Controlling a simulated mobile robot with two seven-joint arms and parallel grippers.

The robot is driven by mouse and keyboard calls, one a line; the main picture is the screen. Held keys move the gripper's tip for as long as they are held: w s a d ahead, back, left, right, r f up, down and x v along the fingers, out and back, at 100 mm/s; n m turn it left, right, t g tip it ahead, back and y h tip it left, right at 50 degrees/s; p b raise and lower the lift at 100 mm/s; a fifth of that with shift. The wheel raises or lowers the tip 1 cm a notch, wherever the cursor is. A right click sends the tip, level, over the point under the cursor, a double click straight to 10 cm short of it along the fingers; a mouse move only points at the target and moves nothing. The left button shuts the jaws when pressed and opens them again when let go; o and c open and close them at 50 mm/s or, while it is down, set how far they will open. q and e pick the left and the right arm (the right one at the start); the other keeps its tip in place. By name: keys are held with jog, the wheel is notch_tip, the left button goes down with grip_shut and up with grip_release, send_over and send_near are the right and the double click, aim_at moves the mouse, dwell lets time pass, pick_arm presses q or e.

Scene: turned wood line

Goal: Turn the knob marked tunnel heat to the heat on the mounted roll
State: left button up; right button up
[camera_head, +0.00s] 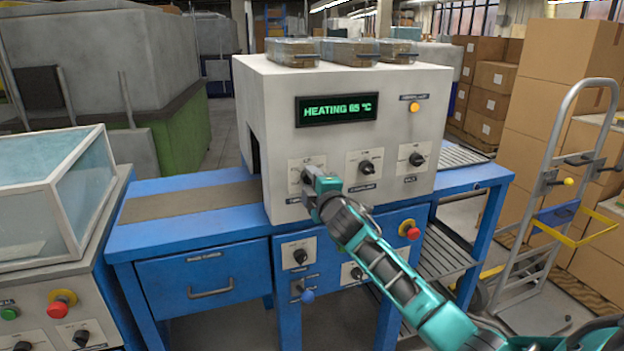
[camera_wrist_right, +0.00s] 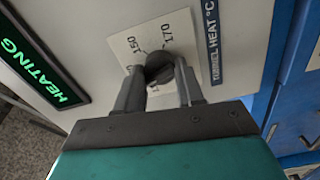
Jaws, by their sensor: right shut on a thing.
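The tunnel heat knob (camera_wrist_right: 158,67) is a dark round knob on a white dial plate, with 150 and 170 readable in the right wrist view. The label beside it (camera_wrist_right: 212,45) reads tunnel heat in °C. My right gripper (camera_wrist_right: 160,85) is shut on this knob; in the head view the gripper (camera_head: 312,188) covers most of the dial. The display (camera_head: 337,109) on the machine reads HEATING 65 °C in green. The mounted roll cannot be made out in these views. My left gripper is not in view.
Two more knobs (camera_head: 366,167) (camera_head: 416,159) sit to the right on the same white machine (camera_head: 270,90). An orange lamp (camera_head: 414,107) is above them. A red button (camera_head: 409,229) and further knobs are on the blue bench below. A hand truck (camera_head: 560,180) stands right.

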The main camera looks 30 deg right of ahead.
jog(key=shift+d+m+p, duration=0.15)
jog(key=shift+m+p, duration=2.1)
jog(key=shift+m, duration=11.45)
jog(key=o, duration=1)
jog(key=shift+o, duration=0.2)
jog(key=shift+s, duration=0.1)
